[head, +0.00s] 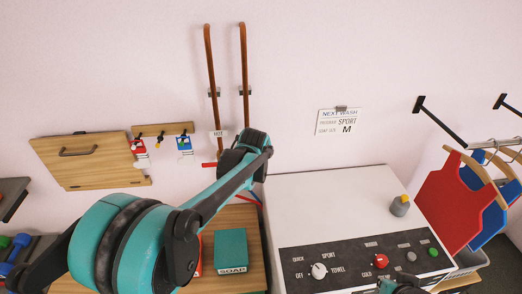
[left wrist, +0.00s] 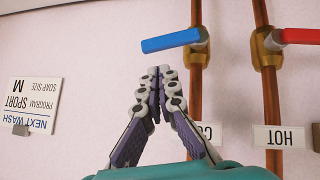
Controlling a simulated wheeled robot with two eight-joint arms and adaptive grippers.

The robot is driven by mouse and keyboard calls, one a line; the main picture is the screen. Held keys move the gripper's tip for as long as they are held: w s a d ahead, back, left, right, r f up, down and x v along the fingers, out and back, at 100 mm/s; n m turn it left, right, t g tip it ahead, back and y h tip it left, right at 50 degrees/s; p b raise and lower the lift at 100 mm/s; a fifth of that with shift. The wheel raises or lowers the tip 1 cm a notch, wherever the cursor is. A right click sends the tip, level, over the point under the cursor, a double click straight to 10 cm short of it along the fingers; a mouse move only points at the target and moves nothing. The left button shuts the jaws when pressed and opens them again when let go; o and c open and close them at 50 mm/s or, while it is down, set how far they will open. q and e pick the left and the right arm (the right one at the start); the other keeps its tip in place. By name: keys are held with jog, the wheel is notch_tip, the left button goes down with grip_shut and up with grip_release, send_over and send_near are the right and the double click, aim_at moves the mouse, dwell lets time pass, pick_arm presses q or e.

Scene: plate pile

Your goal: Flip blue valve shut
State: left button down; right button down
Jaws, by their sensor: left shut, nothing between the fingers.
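In the left wrist view, which is upside down, the blue valve handle (left wrist: 171,40) is a flat lever. It lies nearly horizontal, across its copper pipe (left wrist: 195,100), and joins a brass valve body (left wrist: 203,46). My left gripper (left wrist: 161,70) is shut and empty. Its tips appear just below the blue handle in that picture, with a visible gap in the image. In the head view my left wrist and arm hide the blue valve and the left gripper's fingers. A small part of my right arm (head: 400,285) shows at the bottom right edge; its fingers cannot be made out.
A red valve handle (left wrist: 299,36) on the neighbouring pipe (left wrist: 270,105), with a HOT label (left wrist: 280,137), is close by. A white washer (head: 330,205) with a black control panel stands right of the pipes. A teal soap box (head: 231,246) is on the wooden counter.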

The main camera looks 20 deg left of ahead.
pick_arm(q)
jog(key=w+a+r+p+v, duration=0.1)
jog(key=a+p+v, duration=0.1)
jog(key=v, duration=1)
jog(key=shift+d+r, duration=0.4)
jog(key=shift+r, duration=0.1)
jog(key=shift+s+f, duration=0.1)
jog(key=shift+s, duration=0.05)
